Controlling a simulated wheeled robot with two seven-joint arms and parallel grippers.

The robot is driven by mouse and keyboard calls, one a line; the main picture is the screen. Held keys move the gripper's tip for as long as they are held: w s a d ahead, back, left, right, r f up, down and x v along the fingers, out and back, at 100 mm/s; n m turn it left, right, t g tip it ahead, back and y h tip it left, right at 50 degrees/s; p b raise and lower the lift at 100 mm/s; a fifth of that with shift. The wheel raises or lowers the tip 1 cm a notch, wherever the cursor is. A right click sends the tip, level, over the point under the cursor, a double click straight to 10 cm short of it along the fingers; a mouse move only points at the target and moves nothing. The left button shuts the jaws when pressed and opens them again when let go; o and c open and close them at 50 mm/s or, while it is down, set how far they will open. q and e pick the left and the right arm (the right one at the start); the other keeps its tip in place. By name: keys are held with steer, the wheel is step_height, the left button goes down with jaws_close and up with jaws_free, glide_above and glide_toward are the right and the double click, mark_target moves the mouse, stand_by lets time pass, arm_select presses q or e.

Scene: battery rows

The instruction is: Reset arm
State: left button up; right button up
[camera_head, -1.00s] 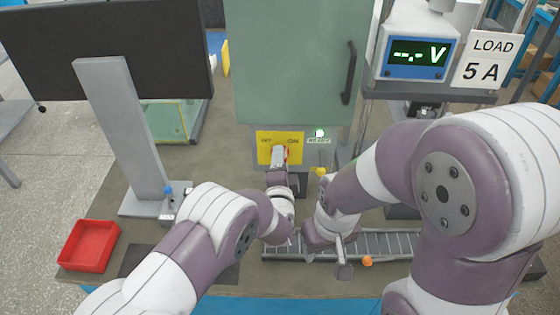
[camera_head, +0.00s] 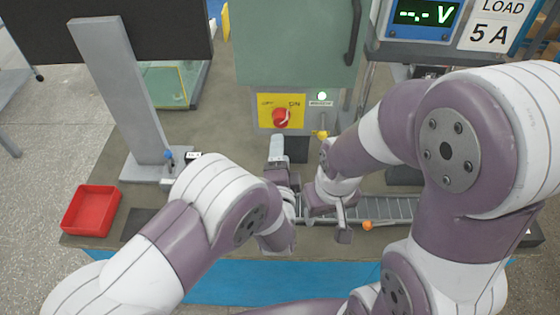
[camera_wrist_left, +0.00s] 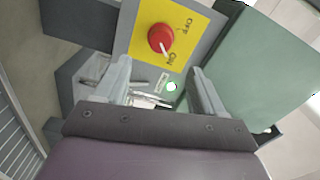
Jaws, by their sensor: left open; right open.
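My left gripper (camera_head: 277,140) is open and empty, in front of and below the red rotary knob (camera_head: 281,117), apart from it. In the left wrist view my left gripper's two fingers (camera_wrist_left: 162,80) stand wide apart, with the knob (camera_wrist_left: 161,38) beyond them. The knob sits on a yellow OFF/ON plate (camera_head: 265,112), and its white mark points toward ON. My right gripper (camera_head: 343,230) hangs low over the slatted track; its fingers are small and partly hidden, and I see nothing held in it.
A green cabinet (camera_head: 295,45) stands behind, with a lit lamp (camera_head: 322,96) beside the plate. A meter (camera_head: 424,14) stands at the back right. A slatted track (camera_head: 390,208) with an orange ball (camera_head: 367,225) lies in front. A red tray (camera_head: 90,210) and monitor stand (camera_head: 115,90) are at left.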

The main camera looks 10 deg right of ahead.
arm_select(q)
steer(key=shift+v, duration=1.3)
